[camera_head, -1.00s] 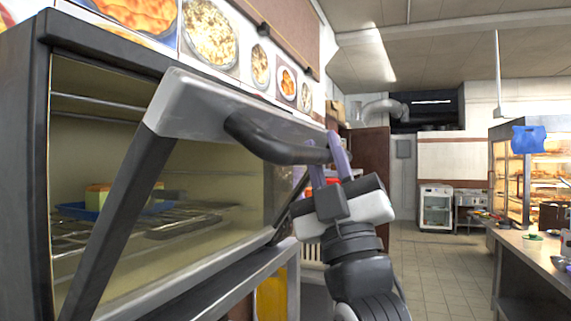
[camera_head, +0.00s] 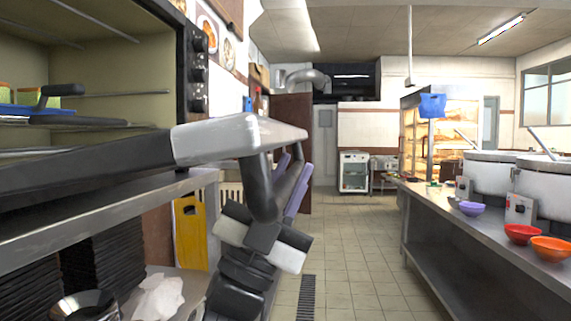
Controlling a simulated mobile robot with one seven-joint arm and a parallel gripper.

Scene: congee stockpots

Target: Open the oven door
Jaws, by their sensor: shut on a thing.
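The oven (camera_head: 192,75) stands at the left with its cavity exposed. Its door (camera_head: 228,138) is swung far down and juts out toward the aisle, close to level, with a pale metal end and dark side bars. The dark handle (camera_head: 262,188) runs along the door's outer edge. My gripper (camera_head: 291,183) has its purple fingers shut around the handle at the far part of the door. Inside the oven, a blue tray (camera_head: 22,110) and racks show at the left.
A steel counter (camera_head: 470,215) with several bowls and large pots (camera_head: 493,172) runs along the right. The tiled aisle floor (camera_head: 350,245) between is clear. A shelf with dark stacked trays (camera_head: 105,268) and a yellow board (camera_head: 190,235) lie below the oven.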

